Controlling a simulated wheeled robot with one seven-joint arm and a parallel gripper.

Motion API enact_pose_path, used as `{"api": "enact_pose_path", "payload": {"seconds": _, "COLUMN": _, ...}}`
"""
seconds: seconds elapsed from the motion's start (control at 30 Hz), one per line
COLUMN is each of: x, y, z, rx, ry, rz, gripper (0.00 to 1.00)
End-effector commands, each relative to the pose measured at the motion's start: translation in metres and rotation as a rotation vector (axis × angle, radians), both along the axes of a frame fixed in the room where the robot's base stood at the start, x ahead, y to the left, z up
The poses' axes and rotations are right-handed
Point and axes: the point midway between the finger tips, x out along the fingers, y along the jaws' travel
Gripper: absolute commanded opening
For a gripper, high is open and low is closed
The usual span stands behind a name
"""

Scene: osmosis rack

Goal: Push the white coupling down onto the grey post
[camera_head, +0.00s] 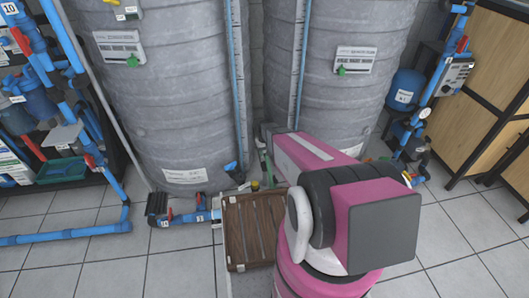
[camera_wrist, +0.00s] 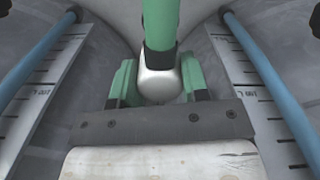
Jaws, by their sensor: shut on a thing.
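In the wrist view, my gripper (camera_wrist: 159,84) has green fingers on either side of a rounded white piece, which looks like the white coupling (camera_wrist: 158,86). The gripper is shut on it. A green bar with a dark band (camera_wrist: 159,40) comes down from the top edge and meets or overlaps the coupling. Whether they touch cannot be told. In the head view, my pink arm hides most of the gripper and the coupling. I cannot make out the grey post in either view.
Two large grey tanks (camera_head: 165,100) stand behind my arm, with blue-edged level scales (camera_head: 237,70) between them. Blue pipes (camera_head: 75,232) run at the left. Tiled floor (camera_head: 150,275) is clear in front.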

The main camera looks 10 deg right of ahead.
Motion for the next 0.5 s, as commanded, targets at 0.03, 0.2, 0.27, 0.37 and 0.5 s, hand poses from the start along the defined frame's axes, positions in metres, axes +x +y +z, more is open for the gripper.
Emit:
{"api": "enact_pose_path", "payload": {"seconds": 0.03, "x": 0.0, "y": 0.0, "z": -0.002, "rx": 0.0, "ry": 0.0, "rz": 0.0, "gripper": 0.21}}
{"api": "enact_pose_path", "payload": {"seconds": 0.2, "x": 0.001, "y": 0.0, "z": -0.01, "rx": 0.0, "ry": 0.0, "rz": 0.0, "gripper": 0.21}}
{"api": "enact_pose_path", "payload": {"seconds": 0.27, "x": 0.001, "y": 0.0, "z": -0.015, "rx": 0.0, "ry": 0.0, "rz": 0.0, "gripper": 0.21}}
{"api": "enact_pose_path", "payload": {"seconds": 0.37, "x": 0.0, "y": 0.0, "z": -0.023, "rx": 0.0, "ry": 0.001, "rz": 0.0, "gripper": 0.21}}
{"api": "enact_pose_path", "payload": {"seconds": 0.5, "x": 0.001, "y": 0.0, "z": -0.035, "rx": 0.0, "ry": 0.001, "rz": 0.0, "gripper": 0.21}}
